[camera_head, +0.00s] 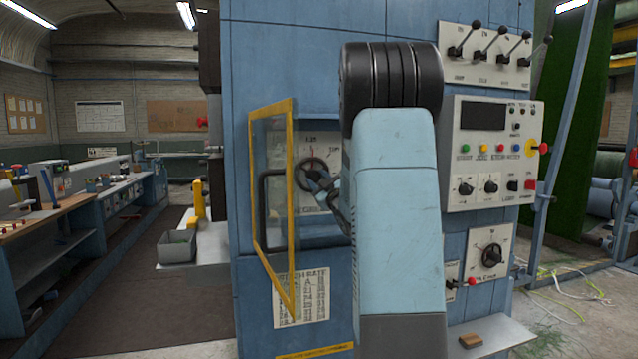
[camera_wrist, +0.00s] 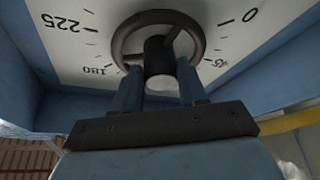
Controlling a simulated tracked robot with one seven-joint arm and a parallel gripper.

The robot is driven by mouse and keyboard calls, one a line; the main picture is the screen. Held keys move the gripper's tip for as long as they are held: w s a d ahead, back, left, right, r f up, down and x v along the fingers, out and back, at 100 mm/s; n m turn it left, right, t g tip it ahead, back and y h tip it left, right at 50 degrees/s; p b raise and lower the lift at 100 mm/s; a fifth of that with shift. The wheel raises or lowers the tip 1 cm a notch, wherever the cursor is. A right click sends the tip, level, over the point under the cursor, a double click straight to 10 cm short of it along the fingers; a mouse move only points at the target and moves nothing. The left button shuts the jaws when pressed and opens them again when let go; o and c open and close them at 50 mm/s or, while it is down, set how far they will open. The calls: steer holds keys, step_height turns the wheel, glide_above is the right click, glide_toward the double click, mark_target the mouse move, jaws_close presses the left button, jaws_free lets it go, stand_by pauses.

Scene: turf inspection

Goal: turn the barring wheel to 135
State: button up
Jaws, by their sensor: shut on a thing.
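The barring wheel (camera_head: 304,172) is a small dark spoked handwheel on a pale dial plate (camera_head: 330,150), in a recess of the blue machine. In the wrist view the wheel (camera_wrist: 157,44) shows close up, with a dark rim and hub. The dial plate (camera_wrist: 75,52) there shows 225, 180, 0 and part of 45, upside down. My gripper (camera_wrist: 160,76) has its two fingers on either side of the wheel's middle, shut on it. In the head view my gripper (camera_head: 322,190) is partly hidden by my arm.
A yellow-framed clear guard door (camera_head: 273,190) stands open left of the wheel, close to my arm. A control panel (camera_head: 492,150), levers (camera_head: 492,50) and a rotary switch (camera_head: 491,255) are on the right. Open floor (camera_head: 130,280) lies left of the machine.

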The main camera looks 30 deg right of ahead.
steer(key=shift+f+n, duration=0.15)
steer(key=shift+n, duration=0.35)
steer(key=o, duration=1.1)
steer(key=shift+c, duration=0.2)
steer(key=v, duration=1.3)
steer(key=shift+s, duration=0.45)
steer(key=shift+d, duration=0.15)
